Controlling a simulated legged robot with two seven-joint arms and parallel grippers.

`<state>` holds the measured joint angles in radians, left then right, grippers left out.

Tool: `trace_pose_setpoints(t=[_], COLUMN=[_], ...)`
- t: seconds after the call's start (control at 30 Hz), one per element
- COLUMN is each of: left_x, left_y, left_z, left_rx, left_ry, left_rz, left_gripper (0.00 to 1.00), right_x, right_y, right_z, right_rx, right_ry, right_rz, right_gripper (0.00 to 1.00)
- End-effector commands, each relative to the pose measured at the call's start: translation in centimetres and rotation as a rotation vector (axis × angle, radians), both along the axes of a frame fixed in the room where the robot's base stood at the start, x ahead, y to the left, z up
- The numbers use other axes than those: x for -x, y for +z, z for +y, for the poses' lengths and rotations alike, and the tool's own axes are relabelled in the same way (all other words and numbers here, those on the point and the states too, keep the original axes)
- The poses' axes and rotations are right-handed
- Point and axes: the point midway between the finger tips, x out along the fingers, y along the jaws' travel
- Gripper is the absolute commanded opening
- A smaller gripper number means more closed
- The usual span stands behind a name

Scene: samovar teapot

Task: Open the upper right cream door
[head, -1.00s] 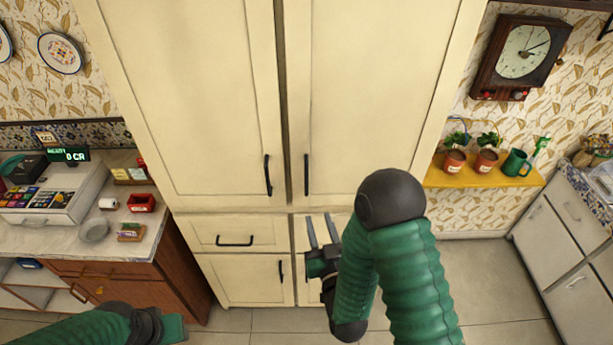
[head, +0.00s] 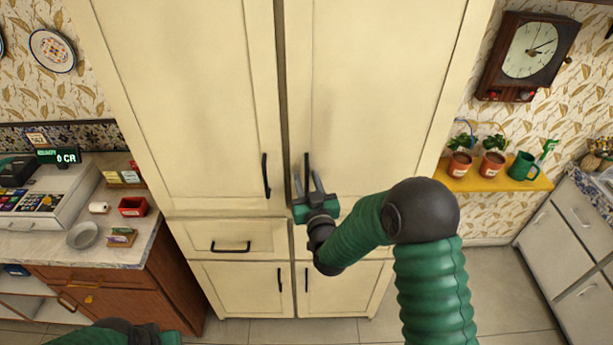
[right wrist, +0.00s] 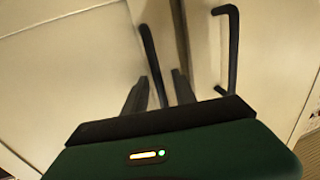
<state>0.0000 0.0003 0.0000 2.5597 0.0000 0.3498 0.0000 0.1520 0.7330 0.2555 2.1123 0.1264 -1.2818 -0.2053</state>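The upper right cream door (head: 385,95) is shut, flush beside the upper left door. Its black vertical handle (head: 306,160) is at its lower left. My right gripper (head: 307,182) is open, fingers pointing up at the handle's lower part. In the head view the handle lies between the fingertips. In the right wrist view a dark handle bar (right wrist: 149,50) runs down between the open fingers (right wrist: 158,92); contact cannot be told. My left arm shows at the bottom left edge; its gripper is mostly cut off.
The upper left door (head: 185,100) has its own black handle (head: 266,176) close by. A drawer (head: 225,238) and lower doors lie below. A yellow shelf (head: 490,184) with potted plants is at the right, a counter (head: 130,243) with a register at the left.

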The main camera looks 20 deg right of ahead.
Motion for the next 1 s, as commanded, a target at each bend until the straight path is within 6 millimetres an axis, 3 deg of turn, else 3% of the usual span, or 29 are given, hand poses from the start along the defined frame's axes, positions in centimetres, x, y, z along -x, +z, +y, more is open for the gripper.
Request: trace_pose_setpoints(t=[0.3, 0.57, 1.0], left_x=[0.02, 0.02, 0.02], left_y=[0.08, 0.07, 0.08], left_z=[0.00, 0.00, 0.00], left_rx=[0.000, 0.000, 0.000], left_ry=[0.000, 0.000, 0.000], left_rz=[0.000, 0.000, 0.000], left_gripper=[0.36, 0.36, 0.36], right_x=[-0.45, -0.47, -0.43], right_y=[-0.05, -0.06, -0.03], right_z=[-0.05, -0.04, -0.04], right_rx=[0.000, 0.000, 0.000], right_ry=[0.000, 0.000, 0.000], right_rz=[0.000, 0.000, 0.000], right_gripper=[0.31, 0.00, 0.00])
